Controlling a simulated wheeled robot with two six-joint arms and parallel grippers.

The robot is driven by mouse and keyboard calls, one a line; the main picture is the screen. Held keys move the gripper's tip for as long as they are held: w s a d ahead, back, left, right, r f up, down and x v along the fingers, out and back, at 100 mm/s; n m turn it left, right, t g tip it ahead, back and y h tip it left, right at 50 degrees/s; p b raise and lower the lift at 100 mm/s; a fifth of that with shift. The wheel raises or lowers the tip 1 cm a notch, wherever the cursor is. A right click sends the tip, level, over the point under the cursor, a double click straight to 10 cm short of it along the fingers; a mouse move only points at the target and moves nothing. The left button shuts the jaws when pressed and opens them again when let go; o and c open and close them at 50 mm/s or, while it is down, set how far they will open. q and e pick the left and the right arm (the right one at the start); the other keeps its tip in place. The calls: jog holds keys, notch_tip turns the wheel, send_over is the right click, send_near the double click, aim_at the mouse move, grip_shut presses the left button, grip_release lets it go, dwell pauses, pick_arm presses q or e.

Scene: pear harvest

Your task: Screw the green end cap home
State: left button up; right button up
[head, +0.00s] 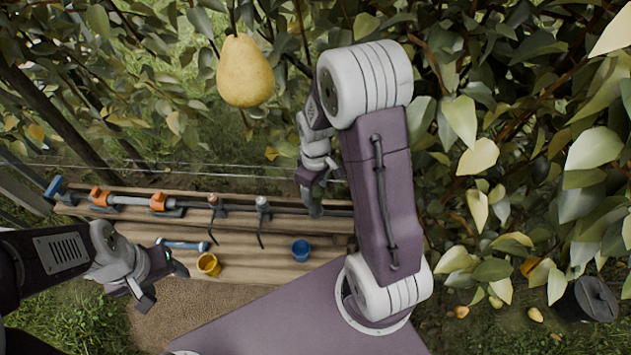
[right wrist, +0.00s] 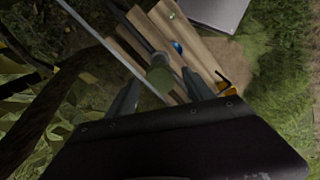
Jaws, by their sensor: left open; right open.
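A dull green rounded piece, which looks like the end cap (right wrist: 160,78), shows between the fingers of my right gripper (right wrist: 160,93) in the right wrist view. The jaws are open on both sides of it, and I see no clear contact. It overlaps the dark pipe (right wrist: 143,38); I cannot tell how it sits on it. In the head view my right gripper (head: 311,188) hangs over the bench's far side, beside the pipe (head: 285,210), with dark green below its fingers. My left gripper (head: 165,283) is open and empty in front of the bench.
A pear (head: 245,71) hangs above. Foliage crowds the right. A dark bucket (head: 594,300) stands at lower right.

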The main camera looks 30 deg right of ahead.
jog(key=shift+f, duration=0.15)
grip_shut()
jog(key=shift+m+p, duration=0.45)
jog(key=shift+m, duration=0.35)
jog(key=m, duration=0.2)
jog(key=shift+r+m+p, duration=0.2)
jog(key=shift+m+p, duration=0.1)
jog(key=shift+p, duration=0.05)
jog(key=m+p, duration=0.1)
jog(key=m, duration=0.3)
jog(key=m+p, duration=0.1)
jog(key=m, duration=0.3)
jog(key=shift+d+m, duration=0.1)
jog(key=shift+m, duration=0.3)
jog(key=shift+f+m, duration=0.2)
jog(key=shift+m, duration=0.8)
jog(key=shift+c, duration=0.9)
grip_release()
jog(key=shift+o, duration=1)
